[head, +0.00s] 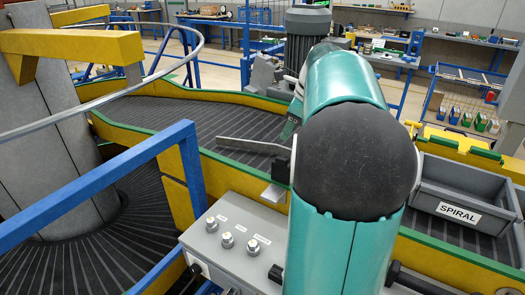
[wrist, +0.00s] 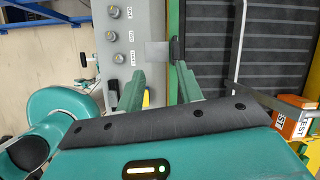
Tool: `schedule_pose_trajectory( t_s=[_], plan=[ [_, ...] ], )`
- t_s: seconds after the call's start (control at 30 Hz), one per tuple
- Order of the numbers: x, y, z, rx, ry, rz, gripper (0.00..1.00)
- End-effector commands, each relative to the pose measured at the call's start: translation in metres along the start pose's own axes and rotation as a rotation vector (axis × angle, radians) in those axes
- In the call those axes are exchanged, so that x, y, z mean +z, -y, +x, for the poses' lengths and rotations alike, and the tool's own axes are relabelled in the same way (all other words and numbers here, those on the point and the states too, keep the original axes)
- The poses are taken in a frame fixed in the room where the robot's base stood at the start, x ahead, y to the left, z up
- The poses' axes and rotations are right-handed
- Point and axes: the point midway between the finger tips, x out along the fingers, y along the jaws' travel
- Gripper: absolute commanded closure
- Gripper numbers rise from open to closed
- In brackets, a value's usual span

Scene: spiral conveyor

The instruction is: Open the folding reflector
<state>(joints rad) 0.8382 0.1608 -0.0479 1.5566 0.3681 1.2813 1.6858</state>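What looks like the folding reflector is a small flat grey plate (wrist: 157,54) beside a black mount (wrist: 177,50) at the conveyor's green edge. In the head view a small grey plate (head: 273,193) sticks out over the control box, partly hidden by my arm. My gripper (wrist: 160,68) is open, with its two green fingers apart. In the wrist view the plate shows between and just beyond the fingertips. I cannot tell whether a finger touches it.
A grey control box (head: 233,240) with several knobs stands beside the conveyor (head: 140,120). A grey bar (head: 255,147) reaches over the belt. A grey bin labelled SPIRAL (head: 465,190) is at right. A blue rail (head: 95,185) crosses the left. An orange box (wrist: 291,122) shows in the wrist view.

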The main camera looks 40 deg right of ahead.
Motion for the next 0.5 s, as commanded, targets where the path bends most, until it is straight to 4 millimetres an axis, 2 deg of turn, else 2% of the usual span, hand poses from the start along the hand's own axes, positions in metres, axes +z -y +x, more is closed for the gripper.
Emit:
schedule_pose_trajectory(
  t_s=[0.03,0.13,0.33,0.5],
  plan=[
    [-0.014,0.014,0.0,0.002,0.004,0.086,0.64],
    [-0.026,0.025,0.0,0.006,0.013,0.186,0.64],
    [-0.028,0.026,0.013,0.008,0.015,0.215,0.64],
    [-0.027,0.025,0.044,0.01,0.014,0.214,0.64]
  ],
)
